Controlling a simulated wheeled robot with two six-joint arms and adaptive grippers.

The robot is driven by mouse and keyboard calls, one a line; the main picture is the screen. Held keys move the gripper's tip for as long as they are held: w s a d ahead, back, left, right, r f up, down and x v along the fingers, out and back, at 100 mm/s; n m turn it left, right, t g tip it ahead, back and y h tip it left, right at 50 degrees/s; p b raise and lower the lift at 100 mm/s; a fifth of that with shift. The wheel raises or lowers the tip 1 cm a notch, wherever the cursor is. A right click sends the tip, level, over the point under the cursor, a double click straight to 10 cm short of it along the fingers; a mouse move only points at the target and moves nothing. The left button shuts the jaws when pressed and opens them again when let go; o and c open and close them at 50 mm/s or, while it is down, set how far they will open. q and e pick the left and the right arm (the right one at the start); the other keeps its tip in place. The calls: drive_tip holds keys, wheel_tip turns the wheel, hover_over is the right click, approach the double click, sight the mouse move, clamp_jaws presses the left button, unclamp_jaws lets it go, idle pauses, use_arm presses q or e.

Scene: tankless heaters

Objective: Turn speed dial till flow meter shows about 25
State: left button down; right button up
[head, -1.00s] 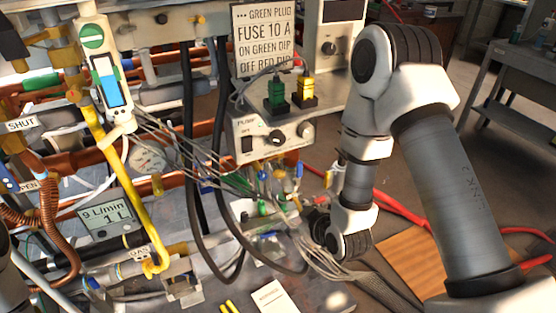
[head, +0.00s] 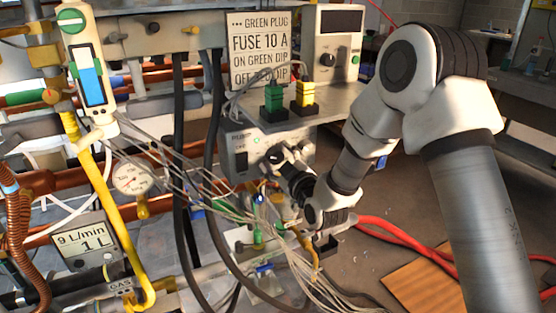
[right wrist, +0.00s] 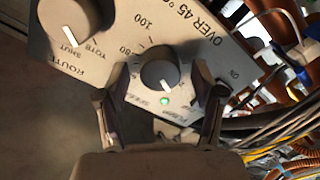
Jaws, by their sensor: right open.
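The grey speed dial (right wrist: 160,68) with a white pointer is on the pump box's front (head: 240,150), with a scale around it. My right gripper (right wrist: 164,92) is open, its two fingers apart on either side just below the dial in the right wrist view. In the head view the right gripper (head: 280,160) is in front of the pump box and hides the dial. Whether it touches the dial I cannot tell. My left gripper is not in view.
A second knob (right wrist: 75,20), marked ROUTE, sits beside the dial. Green (head: 275,97) and yellow (head: 305,93) plugs stand on the shelf above. Grey wires (head: 210,190) and black hoses (head: 183,160) hang close to the gripper. A round gauge (head: 132,178) is at left.

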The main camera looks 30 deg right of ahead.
drive_tip(key=c, duration=1.2)
drive_tip(key=shift+o, duration=0.3)
drive_tip(key=shift+m, duration=0.4)
drive_tip(key=m, duration=0.4)
drive_tip(key=shift+m, duration=0.3)
drive_tip(key=m, duration=1)
drive_tip(key=shift+d, duration=0.1)
drive_tip(key=m, duration=0.4)
drive_tip(key=shift+f+b, duration=0.1)
drive_tip(key=shift+b, duration=0.3)
drive_tip(key=shift+m, duration=0.3)
